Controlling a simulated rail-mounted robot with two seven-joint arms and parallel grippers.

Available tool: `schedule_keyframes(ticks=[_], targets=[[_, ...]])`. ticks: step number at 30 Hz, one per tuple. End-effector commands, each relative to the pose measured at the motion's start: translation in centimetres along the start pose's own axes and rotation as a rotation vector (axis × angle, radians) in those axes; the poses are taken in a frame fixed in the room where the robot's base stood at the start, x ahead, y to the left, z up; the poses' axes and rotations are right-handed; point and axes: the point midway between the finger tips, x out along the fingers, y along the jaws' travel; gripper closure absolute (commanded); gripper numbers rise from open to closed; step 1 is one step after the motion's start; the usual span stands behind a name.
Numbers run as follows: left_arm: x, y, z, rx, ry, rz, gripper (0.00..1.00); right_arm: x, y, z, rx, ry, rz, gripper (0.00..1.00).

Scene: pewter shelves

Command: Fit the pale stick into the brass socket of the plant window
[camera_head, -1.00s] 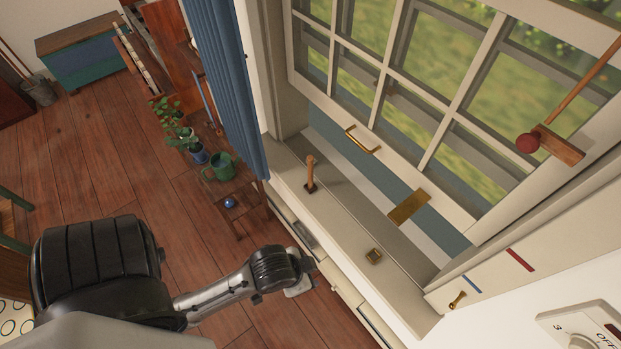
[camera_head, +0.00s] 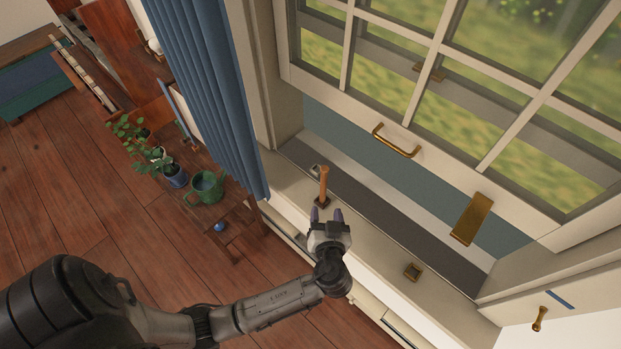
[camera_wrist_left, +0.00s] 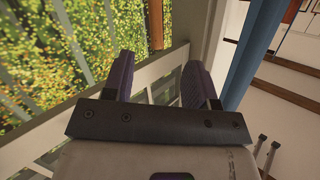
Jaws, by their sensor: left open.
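My right gripper is not in view.
The window sash with a brass handle (camera_head: 396,141) rises behind the sill. A brass plate (camera_head: 471,219) is at its lower edge. A blue curtain (camera_head: 210,90) hangs at the left. Potted plants (camera_head: 165,165) and a green watering can (camera_head: 206,187) stand below. The sill between stick and socket is clear.

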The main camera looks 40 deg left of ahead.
Motion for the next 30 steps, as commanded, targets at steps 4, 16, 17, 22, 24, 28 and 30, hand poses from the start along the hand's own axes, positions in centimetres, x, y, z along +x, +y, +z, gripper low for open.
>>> schedule_keyframes(ticks=[4, 16, 17, 22, 24, 28, 30], targets=[[0.0, 0.2, -0.2, -0.153, 0.011, 0.012, 0.48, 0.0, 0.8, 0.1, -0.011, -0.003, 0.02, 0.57], [4.6, 0.1, -0.5, -0.23, 0.012, 0.012, 0.48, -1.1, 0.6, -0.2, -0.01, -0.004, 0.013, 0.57], [5.1, 0.1, -0.5, -0.23, 0.012, 0.012, 0.48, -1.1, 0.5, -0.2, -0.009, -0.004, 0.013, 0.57], [7.4, 0.2, -0.5, -0.23, 0.011, 0.012, 0.48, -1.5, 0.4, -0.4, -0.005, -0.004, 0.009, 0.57], [8.0, 0.2, -0.4, -0.231, 0.009, 0.013, 0.48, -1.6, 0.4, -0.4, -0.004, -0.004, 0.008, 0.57], [8.5, 0.2, -0.3, -0.232, 0.008, 0.013, 0.48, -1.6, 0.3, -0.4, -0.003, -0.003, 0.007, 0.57], [8.8, 0.2, -0.4, -0.232, 0.009, 0.013, 0.48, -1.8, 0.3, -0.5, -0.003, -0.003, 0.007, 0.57]])
